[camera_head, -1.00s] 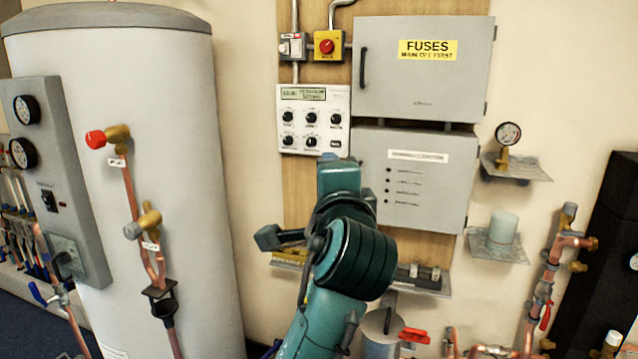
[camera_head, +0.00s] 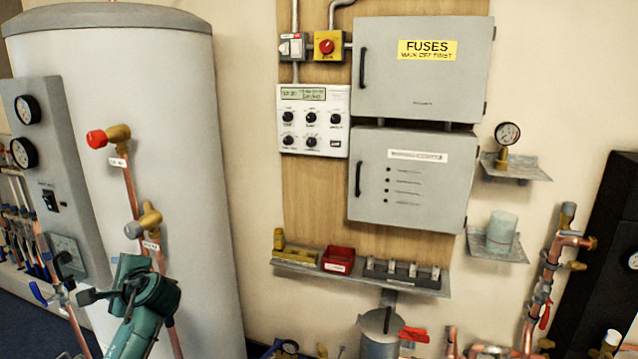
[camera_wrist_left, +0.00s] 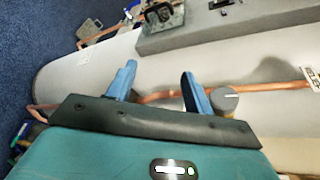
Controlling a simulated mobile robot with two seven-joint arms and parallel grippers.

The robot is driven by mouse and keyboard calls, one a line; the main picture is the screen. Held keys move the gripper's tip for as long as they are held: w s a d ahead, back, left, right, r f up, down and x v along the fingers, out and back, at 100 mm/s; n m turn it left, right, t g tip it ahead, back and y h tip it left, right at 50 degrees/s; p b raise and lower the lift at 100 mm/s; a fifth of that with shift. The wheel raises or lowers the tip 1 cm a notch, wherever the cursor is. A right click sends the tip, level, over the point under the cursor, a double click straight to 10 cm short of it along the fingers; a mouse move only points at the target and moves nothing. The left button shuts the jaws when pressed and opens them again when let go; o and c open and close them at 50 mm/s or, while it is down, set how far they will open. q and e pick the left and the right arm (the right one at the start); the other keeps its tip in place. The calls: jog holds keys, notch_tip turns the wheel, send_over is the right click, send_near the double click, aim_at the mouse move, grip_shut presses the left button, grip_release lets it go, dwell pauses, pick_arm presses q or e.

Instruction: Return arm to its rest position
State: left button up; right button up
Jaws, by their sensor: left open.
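My left arm (camera_head: 145,300) shows low at the left in the head view, folded in front of the lower part of the white cylinder and its copper pipe. Its fingers are hard to make out there. In the left wrist view my left gripper (camera_wrist_left: 157,85) has its two blue fingers apart with nothing held between them. A copper pipe (camera_wrist_left: 160,96) runs across behind the fingers, along the pale cylinder; I cannot tell how near it is. My right gripper is not in view.
The white cylinder (camera_head: 120,80) carries a gauge panel (camera_head: 58,185) and valves, including a red-capped one (camera_head: 97,139). A shelf (camera_head: 360,276) with a red bin (camera_head: 338,259) sits below the grey fuse boxes (camera_head: 420,70). Copper pipework (camera_head: 545,280) stands at right. The wall between cylinder and board is clear.

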pick_arm(q)
jog(key=s+a+f+n+g+y, duration=0.1)
jog(key=s+a+g+y, duration=0.15)
jog(key=a, duration=0.75)
jog(key=w+d+r+n+t+h, duration=0.1)
jog(key=w+d+n+t+h, duration=0.45)
jog(key=d, duration=0.25)
jog(key=w+d+r+n+t+h, duration=0.1)
jog(key=w+d+n+t+h, duration=0.3)
jog(key=w+d+t+h, duration=0.25)
jog(key=s+d+f+g+h, duration=0.2)
jog(key=s+d+f+h, duration=0.1)
jog(key=s+d+f, duration=0.6)
jog(key=s+d+f+g+h, duration=0.1)
jog(key=s+d+f, duration=0.3)
jog(key=s, duration=0.6)
jog(key=s+d+f+g+h, duration=0.1)
jog(key=s+d+f, duration=0.4)
jog(key=s, duration=0.6)
jog(key=s+d+f+g+h, duration=0.1)
jog(key=s+d+f+g, duration=0.2)
jog(key=s+f, duration=0.4)
jog(key=s+d, duration=0.1)
jog(key=s, duration=0.3)
jog(key=shift+d, duration=0.25)
jog(key=shift+f, duration=0.1)
jog(key=shift+c, duration=0.4)
